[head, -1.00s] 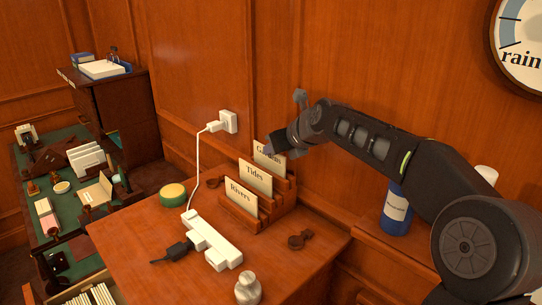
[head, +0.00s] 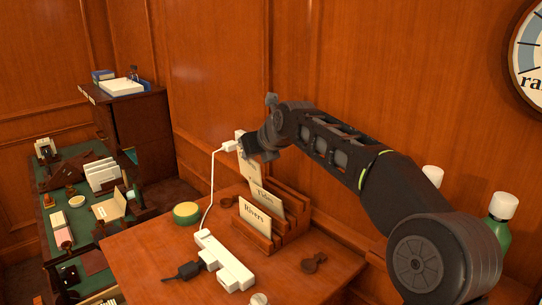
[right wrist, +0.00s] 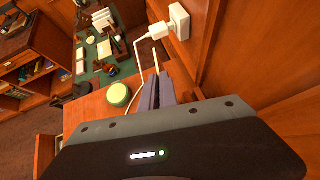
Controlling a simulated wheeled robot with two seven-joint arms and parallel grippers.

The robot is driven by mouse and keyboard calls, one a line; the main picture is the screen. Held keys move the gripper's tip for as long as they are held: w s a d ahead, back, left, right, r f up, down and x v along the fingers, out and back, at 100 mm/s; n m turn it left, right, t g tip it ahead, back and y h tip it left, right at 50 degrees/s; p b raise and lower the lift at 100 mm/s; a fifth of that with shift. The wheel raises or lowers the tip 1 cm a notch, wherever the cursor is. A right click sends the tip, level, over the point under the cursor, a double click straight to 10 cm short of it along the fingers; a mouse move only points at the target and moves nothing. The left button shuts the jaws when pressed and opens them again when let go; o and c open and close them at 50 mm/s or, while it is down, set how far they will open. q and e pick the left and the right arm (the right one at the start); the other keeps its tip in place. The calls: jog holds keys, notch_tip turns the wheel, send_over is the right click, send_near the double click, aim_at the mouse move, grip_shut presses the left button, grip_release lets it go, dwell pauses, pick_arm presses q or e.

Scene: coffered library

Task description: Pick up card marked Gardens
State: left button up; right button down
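The cream Gardens card (head: 251,172) stands raised above the wooden stepped rack (head: 293,208) in the head view, held at its upper part by my right gripper (head: 249,150). Its lettering is mostly hidden. In the right wrist view the two fingers of my right gripper (right wrist: 157,92) are close together, with a thin pale edge of the card (right wrist: 155,60) between them. The Tides card (head: 263,198) and the Rivers card (head: 254,219) are in the rack, and the rear slot looks empty. My left gripper is not in view.
A white power strip (head: 222,262) with a cord to the wall plug lies left of the rack. A green-yellow round tin (head: 186,213), a black plug (head: 184,271) and a brown key-like object (head: 313,263) lie on the desk. A green bottle (head: 499,222) stands at right.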

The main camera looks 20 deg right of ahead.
jog(key=w+a, duration=0.4)
jog(key=a, duration=0.3)
jog(key=shift+w, duration=0.3)
